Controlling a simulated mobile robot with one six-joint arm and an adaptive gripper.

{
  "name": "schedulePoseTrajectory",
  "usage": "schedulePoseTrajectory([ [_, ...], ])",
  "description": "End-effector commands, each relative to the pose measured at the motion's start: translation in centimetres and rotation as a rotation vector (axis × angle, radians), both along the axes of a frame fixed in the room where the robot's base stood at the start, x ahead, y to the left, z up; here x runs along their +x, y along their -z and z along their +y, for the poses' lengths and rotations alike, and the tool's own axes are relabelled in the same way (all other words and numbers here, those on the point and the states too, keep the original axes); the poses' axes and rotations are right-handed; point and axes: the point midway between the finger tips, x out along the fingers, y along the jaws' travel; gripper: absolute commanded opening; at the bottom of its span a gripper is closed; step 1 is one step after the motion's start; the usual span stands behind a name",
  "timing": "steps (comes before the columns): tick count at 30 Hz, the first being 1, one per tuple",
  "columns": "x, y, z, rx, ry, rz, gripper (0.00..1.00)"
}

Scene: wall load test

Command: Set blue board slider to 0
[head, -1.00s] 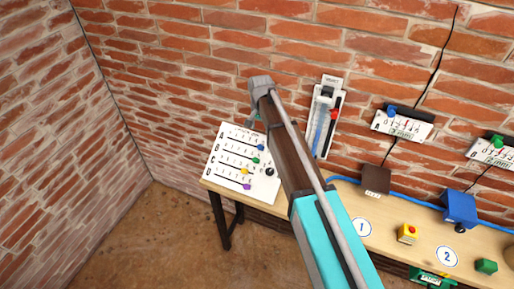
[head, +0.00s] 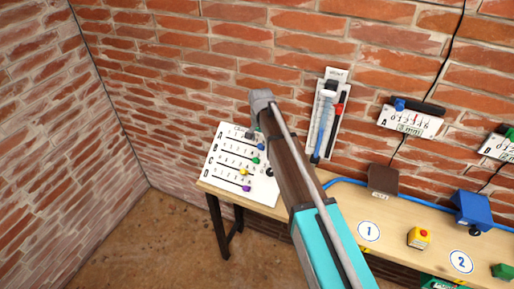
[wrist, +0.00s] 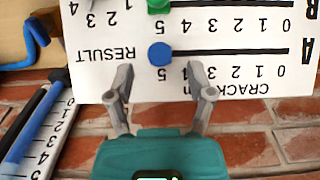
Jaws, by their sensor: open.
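The white board (head: 214,165) on the table by the wall has several lettered slider rows. The blue slider knob (head: 261,147) of row A sits at the 5 end of its slot. In the wrist view the board is upside down, and the blue knob (wrist: 160,54) is beside the 5, with the 0 far to the right. My gripper (wrist: 161,72) is open and empty. Its two fingertips point at the board on either side of the blue knob's column, with the knob slightly beyond the tips. I cannot tell any contact. In the head view my arm partly hides the gripper.
A green knob (wrist: 158,5) is close beyond the blue one; yellow (head: 243,171) and purple (head: 245,188) knobs are on lower rows. A tall wall gauge (head: 326,115) stands right of the board. A brown box (head: 382,179) and yellow button box (head: 418,238) are on the table.

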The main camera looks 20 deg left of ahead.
Motion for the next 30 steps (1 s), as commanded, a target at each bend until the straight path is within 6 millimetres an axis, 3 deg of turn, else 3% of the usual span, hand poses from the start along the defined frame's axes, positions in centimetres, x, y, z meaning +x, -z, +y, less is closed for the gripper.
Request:
schedulePoseTrajectory([
  [9,0.0,2.2,0.0,0.000,0.000,0.000,0.69],
  [24,0.0,2.5,0.0,0.000,0.000,0.000,0.69],
  [26,0.0,2.5,0.0,0.000,0.000,0.000,0.61],
  [30,0.0,2.5,0.0,0.000,0.000,0.000,0.35],
])
